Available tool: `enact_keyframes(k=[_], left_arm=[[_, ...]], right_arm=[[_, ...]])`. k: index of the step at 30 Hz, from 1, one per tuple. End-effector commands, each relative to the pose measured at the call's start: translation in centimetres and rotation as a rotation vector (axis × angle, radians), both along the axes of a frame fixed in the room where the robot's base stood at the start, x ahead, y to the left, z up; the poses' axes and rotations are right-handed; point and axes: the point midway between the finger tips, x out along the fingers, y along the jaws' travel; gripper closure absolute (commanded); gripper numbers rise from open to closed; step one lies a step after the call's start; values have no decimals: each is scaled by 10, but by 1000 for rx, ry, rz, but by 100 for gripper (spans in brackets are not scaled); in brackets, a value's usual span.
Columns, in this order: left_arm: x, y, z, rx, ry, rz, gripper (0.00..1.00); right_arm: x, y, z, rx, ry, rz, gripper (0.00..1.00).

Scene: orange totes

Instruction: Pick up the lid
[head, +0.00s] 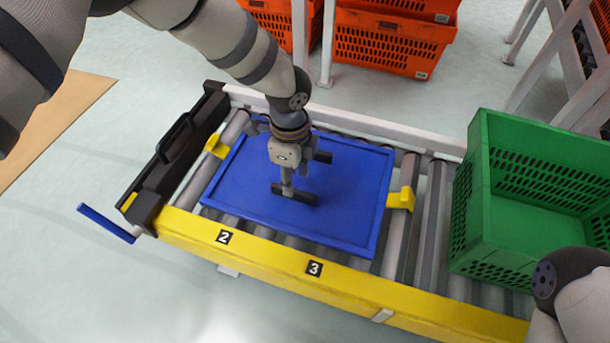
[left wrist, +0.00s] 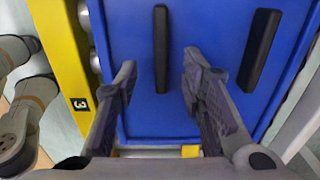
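The lid (head: 345,205) is a flat blue rectangular panel with a raised rim, lying on the roller conveyor. It has two parallel black bar handles, a near one (head: 301,197) and a far one (head: 323,157). My left gripper (head: 288,184) points down over the lid at the near handle. In the left wrist view its fingers (left wrist: 158,68) are spread, with one handle (left wrist: 161,35) in line with the gap between them. The other handle (left wrist: 260,50) lies outside the right finger. I cannot tell whether the fingers touch the handle. My right gripper is out of view.
A green crate (head: 479,190) stands on the rollers at the right. A yellow rail (head: 265,255) marked 2 and 3 runs along the near side. Yellow stops (head: 402,199) flank the lid. Orange totes (head: 390,45) are behind.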

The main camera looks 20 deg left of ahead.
Motion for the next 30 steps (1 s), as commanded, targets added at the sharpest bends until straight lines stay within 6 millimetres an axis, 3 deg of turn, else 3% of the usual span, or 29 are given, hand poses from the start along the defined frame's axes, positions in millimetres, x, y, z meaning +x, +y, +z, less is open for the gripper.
enact_keyframes(k=[5, 12, 18, 23, 30], left_arm=[[0, 1, -19, -1, 1, 1, 63], [-1, 4, -62, -2, 2, 2, 63], [0, 4, -61, -2, -1, 2, 63], [0, 4, -60, -2, -1, 2, 100], [0, 4, -60, -2, -2, 2, 100]], right_arm=[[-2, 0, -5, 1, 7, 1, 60], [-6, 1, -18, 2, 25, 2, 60], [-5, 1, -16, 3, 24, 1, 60], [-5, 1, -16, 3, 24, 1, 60], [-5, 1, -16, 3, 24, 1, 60]])
